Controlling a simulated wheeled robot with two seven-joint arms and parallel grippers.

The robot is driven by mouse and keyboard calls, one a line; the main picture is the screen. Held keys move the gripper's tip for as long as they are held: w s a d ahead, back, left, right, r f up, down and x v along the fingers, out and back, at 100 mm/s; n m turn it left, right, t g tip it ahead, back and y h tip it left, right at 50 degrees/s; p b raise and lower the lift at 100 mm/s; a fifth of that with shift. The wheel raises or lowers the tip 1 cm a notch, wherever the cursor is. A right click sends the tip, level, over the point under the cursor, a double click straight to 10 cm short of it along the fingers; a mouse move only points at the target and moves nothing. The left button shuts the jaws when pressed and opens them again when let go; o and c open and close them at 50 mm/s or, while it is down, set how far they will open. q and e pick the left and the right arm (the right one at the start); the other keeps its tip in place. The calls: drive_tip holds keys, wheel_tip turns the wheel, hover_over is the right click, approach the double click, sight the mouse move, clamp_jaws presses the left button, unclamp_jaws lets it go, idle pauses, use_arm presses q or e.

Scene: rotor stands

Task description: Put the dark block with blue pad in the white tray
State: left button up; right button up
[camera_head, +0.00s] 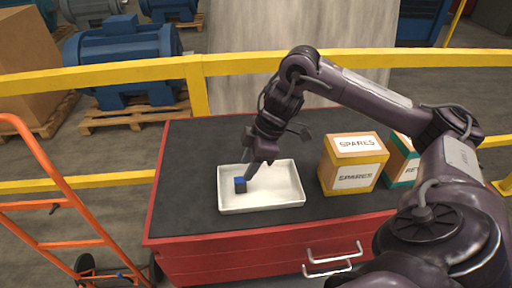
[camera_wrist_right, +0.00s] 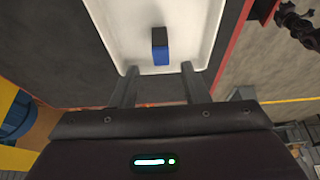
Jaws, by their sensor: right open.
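The dark block with blue pad (camera_head: 240,186) sits inside the white tray (camera_head: 262,208), toward its left side. In the right wrist view the block (camera_wrist_right: 160,46) rests on the floor of the tray (camera_wrist_right: 100,22), with its blue face turned to the gripper. My right gripper (camera_head: 248,176) is just above the tray, close beside the block in the head view. In the right wrist view its fingers (camera_wrist_right: 158,84) are apart with nothing between them, and the block lies beyond the tips. My left gripper is not in view.
The tray stands on the dark top of a red cabinet (camera_head: 185,180). A yellow SPARES box (camera_head: 353,163) and a teal-edged box (camera_head: 400,160) stand right of the tray. A yellow rail (camera_head: 235,66) runs behind. An orange hand truck (camera_head: 60,190) stands at the left.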

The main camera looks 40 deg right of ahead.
drive_tip(key=p+v, duration=0.1)
drive_tip(key=v, duration=0.4)
drive_tip(key=shift+s+d+r+p, duration=0.1)
drive_tip(key=shift+r+p, duration=0.15)
drive_tip(key=shift+p, duration=0.15)
drive_tip(key=shift+f, duration=0.1)
